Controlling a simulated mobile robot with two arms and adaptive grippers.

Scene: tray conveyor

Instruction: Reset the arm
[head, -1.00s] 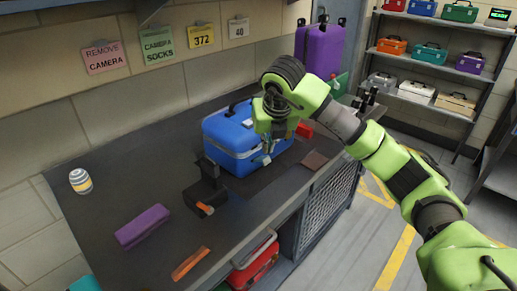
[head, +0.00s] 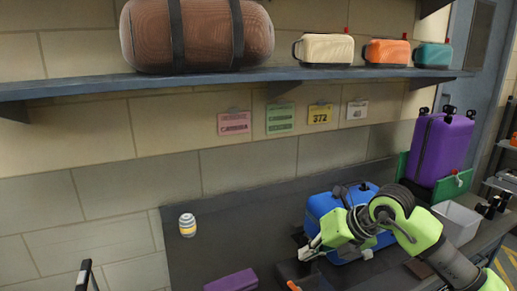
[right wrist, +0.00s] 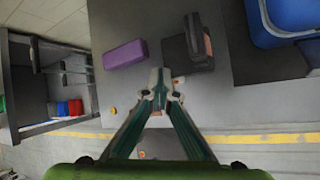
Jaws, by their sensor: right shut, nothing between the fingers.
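My right gripper (head: 309,252) is in front of the blue case (head: 325,205) on the dark table, at the case's left side in the head view. In the right wrist view its fingers (right wrist: 158,82) meet at the tips with nothing held between them. The wrist points down over the front edge of the table, with floor below. My right arm is green and comes in from the lower right, bent across the blue case. My left gripper does not show.
A purple suitcase (head: 440,150) stands at right. A wall shelf (head: 200,84) overhead holds a brown bag (head: 197,36) and several canisters.

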